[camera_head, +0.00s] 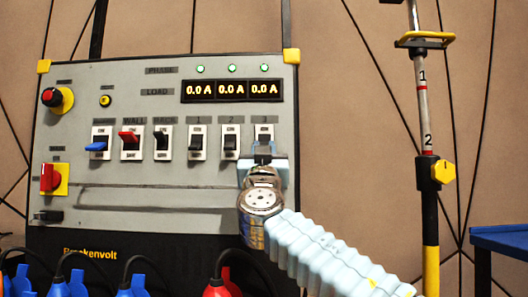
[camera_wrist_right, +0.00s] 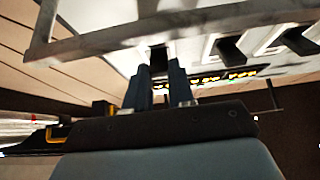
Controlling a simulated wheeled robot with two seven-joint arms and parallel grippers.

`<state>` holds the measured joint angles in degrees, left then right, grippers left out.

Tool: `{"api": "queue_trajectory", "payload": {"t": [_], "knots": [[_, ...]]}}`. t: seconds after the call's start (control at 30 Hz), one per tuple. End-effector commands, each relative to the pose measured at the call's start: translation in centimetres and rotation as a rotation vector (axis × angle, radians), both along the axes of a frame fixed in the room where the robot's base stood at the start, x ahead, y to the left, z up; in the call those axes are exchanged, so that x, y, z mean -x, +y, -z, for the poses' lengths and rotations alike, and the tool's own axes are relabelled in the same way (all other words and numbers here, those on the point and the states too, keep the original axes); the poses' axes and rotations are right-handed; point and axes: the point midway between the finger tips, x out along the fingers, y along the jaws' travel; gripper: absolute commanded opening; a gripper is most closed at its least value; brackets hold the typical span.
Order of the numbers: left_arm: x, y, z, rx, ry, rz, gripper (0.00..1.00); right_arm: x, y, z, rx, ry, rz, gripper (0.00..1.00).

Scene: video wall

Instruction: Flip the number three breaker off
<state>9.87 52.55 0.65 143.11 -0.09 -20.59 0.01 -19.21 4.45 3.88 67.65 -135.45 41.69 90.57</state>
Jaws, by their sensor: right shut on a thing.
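The number three breaker (camera_head: 264,132) is the rightmost of the row on the grey panel (camera_head: 120,215). Its white plate shows at the top, and its dark lever is mostly hidden by my right gripper (camera_head: 264,153). In the right wrist view the two dark fingers of my right gripper (camera_wrist_right: 161,82) stand on either side of a dark lever (camera_wrist_right: 158,58), shut on it. The lever's exact tilt is hard to tell. My left gripper is not in view.
Breakers two (camera_head: 230,143) and one (camera_head: 197,143) stand just left, then black, red and blue switches. The displays (camera_head: 232,90) read 0.0 A under green lights. A bar (camera_head: 150,187) crosses the panel below. A marked pole (camera_head: 427,130) stands at right.

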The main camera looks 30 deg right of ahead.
Motion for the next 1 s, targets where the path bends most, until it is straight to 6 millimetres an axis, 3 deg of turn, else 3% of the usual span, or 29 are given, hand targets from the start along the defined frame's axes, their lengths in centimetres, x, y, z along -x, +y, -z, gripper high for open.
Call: {"api": "queue_trajectory", "payload": {"t": [0.1,0.13,0.27,0.67,1.0], "knots": [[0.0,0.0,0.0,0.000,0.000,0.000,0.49,0.0,0.0,0.0,0.001,-0.001,0.000,0.00],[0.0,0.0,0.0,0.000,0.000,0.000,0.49,0.0,0.0,0.0,0.001,-0.001,0.000,0.28],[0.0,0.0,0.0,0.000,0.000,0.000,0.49,0.0,0.0,0.0,0.000,0.000,0.000,0.48],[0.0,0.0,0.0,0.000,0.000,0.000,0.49,0.5,0.3,0.3,0.000,0.001,0.001,0.49],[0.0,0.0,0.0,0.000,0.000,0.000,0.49,5.4,3.3,4.2,0.002,0.001,-0.002,0.49]]}}
